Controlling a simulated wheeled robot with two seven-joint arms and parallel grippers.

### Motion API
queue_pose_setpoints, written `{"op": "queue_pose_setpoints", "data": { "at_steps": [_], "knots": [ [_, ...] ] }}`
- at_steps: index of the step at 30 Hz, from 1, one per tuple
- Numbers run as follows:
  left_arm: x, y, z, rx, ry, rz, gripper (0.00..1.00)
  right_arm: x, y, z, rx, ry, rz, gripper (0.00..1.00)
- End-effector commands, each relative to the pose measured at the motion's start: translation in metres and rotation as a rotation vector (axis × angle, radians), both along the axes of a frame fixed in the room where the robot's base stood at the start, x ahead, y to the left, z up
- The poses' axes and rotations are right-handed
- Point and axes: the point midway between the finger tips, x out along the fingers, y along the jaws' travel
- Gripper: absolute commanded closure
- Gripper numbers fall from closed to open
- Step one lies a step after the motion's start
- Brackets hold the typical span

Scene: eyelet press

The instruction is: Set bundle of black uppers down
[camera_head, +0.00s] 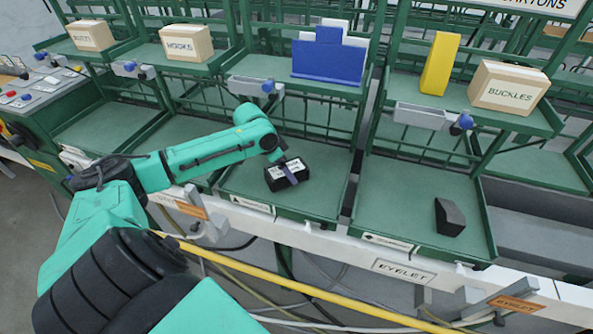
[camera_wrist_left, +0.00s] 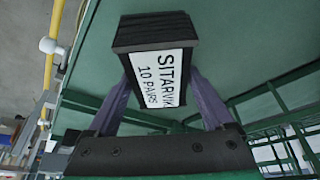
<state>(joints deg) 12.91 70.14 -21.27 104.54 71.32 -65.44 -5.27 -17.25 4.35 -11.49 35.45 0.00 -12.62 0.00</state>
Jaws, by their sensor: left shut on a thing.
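The bundle of black uppers (camera_head: 287,176) is a black block with a white label. It is at the middle green tray (camera_head: 325,197) in the head view; I cannot tell whether it touches the tray floor. My left gripper (camera_head: 291,172) is shut on it, with a purple finger across its side. In the left wrist view the bundle (camera_wrist_left: 155,62) sits between both purple fingers, its label reading "SITARVIK 10 PAIRS". My right gripper is not in view.
Another black block (camera_head: 449,217) lies in the right tray (camera_head: 400,205). Boxes, a blue holder (camera_head: 328,56) and a yellow block (camera_head: 440,63) stand on the shelves above. Green posts separate the bays. A white front rail (camera_head: 345,246) runs below the trays.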

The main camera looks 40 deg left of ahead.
Motion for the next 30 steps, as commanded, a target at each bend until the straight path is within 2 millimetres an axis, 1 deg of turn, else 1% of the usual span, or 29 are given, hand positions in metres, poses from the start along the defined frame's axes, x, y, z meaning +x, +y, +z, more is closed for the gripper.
{"op": "queue_pose_setpoints", "data": {
  "at_steps": [1,6,9,16,17,18,25,28,30],
  "knots": [
    [0.006,-0.005,0.003,-0.004,-0.006,-0.004,0.93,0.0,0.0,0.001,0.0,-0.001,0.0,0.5],
    [0.034,-0.018,0.004,-0.004,-0.006,-0.004,0.93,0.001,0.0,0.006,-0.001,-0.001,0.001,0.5],
    [0.031,-0.016,-0.011,0.002,0.002,-0.003,0.93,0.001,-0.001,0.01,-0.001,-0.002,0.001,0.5],
    [0.031,-0.016,-0.015,0.003,-0.001,-0.004,0.94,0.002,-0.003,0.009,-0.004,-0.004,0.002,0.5],
    [0.03,-0.016,-0.016,0.002,0.001,-0.004,0.1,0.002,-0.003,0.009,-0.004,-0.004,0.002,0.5],
    [0.03,-0.016,-0.016,0.002,0.001,-0.004,0.0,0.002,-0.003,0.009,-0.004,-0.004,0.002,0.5],
    [0.03,-0.016,-0.015,0.002,0.001,-0.004,0.0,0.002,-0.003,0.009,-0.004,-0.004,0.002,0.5],
    [0.029,-0.015,-0.009,0.002,0.001,-0.004,0.0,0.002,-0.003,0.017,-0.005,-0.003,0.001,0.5],
    [0.027,-0.014,-0.001,0.002,0.001,-0.004,0.0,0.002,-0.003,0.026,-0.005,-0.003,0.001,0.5]
  ]
}}
